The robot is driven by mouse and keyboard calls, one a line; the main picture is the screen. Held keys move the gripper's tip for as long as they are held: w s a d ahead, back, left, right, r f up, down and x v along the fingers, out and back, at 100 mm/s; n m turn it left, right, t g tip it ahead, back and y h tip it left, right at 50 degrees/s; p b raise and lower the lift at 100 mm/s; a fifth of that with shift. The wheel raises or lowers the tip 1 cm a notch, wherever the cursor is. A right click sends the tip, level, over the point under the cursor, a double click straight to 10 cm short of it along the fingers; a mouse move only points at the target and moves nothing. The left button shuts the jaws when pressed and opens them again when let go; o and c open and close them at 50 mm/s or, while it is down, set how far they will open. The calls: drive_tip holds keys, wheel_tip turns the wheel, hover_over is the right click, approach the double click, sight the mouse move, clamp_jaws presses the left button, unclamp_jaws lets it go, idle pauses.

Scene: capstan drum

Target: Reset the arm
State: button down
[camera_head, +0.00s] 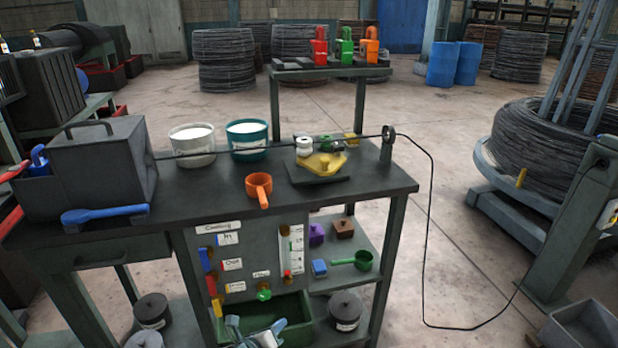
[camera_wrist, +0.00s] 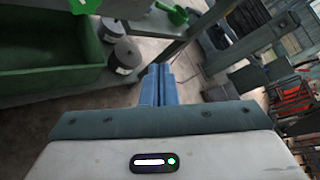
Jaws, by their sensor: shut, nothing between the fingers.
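My gripper (camera_wrist: 157,72) shows in the wrist view with its two blue fingers pressed together and nothing between them. It points past the lower part of the workbench, above bare floor. In the head view, part of my arm shows low in the picture, in front of the green bin (camera_head: 290,308) under the bench top. My gripper appears apart from everything around it.
The dark workbench (camera_head: 385,183) carries a grey box (camera_head: 100,165), two buckets, an orange scoop (camera_head: 260,188) and a yellow-topped fixture (camera_head: 322,163) with a wire. A lower shelf (camera_head: 345,278) holds a green scoop (camera_head: 358,260). A wire coil (camera_head: 545,150) stands right.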

drive_tip(key=s+d+r+m+g+p, duration=0.1)
drive_tip(key=s+d+r+m+g, duration=0.2)
drive_tip(key=d+r+m+g, duration=0.5)
drive_tip(key=s+d+r+m+g+p, duration=0.1)
drive_tip(key=s+d+m+g+p, duration=0.15)
drive_tip(key=d+m, duration=0.65)
drive_tip(key=s+d+r+m+y+p, duration=0.1)
drive_tip(key=s+d+r+m+y, duration=0.1)
drive_tip(key=s+r+m, duration=0.3)
drive_tip(key=s+d+r+m+y, duration=0.2)
drive_tip(key=s+r+m, duration=0.3)
drive_tip(key=r+m, duration=0.4)
drive_tip(key=s+d+r+m+y+p, duration=0.1)
drive_tip(key=s+r+m, duration=0.5)
drive_tip(key=r, duration=0.6)
drive_tip(key=shift+d+r+m+t+y+p, duration=0.25)
drive_tip(key=shift+d+m+t+y+p, duration=0.15)
drive_tip(key=shift+d+m+y, duration=0.55)
drive_tip(key=shift+a+y, duration=0.1)
drive_tip(key=shift+y, duration=0.15)
